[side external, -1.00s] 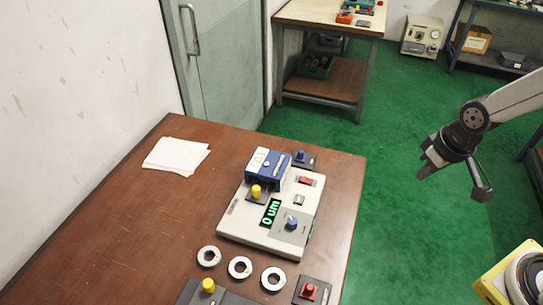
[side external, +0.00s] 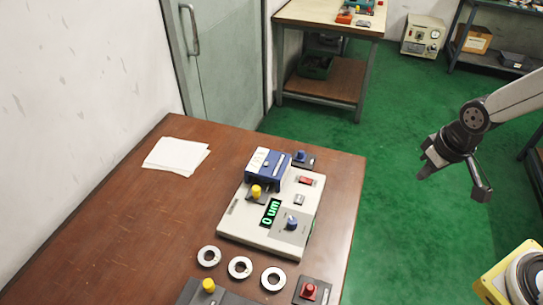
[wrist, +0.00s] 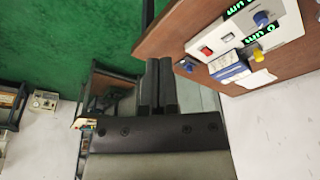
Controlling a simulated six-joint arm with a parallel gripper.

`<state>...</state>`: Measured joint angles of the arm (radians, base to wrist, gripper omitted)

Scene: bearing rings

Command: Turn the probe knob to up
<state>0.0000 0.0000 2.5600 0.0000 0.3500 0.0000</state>
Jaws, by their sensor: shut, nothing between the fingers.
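A pale measuring box (side external: 238,226) stands on the brown table with a green display (side external: 271,212) reading "0 um". A blue knob (side external: 292,223) sits on its grey panel and a yellow knob (side external: 256,191) beside the blue block (side external: 268,168). Another blue knob (side external: 301,156) is on a dark base behind. No readable label shows which is the probe knob. The box also shows in the wrist view (wrist: 286,30), with its blue knob (wrist: 261,18) and yellow knob (wrist: 258,55). My gripper (side external: 424,168) is shut and empty, in the air right of the table; its fingers also show in the wrist view (wrist: 159,64).
Several metal rings (side external: 240,267) lie in front of the box. A red knob (side external: 309,289) and a front yellow knob (side external: 208,286) stand on dark bases. White paper (side external: 176,156) lies at the back left. The air between my gripper and the table is clear.

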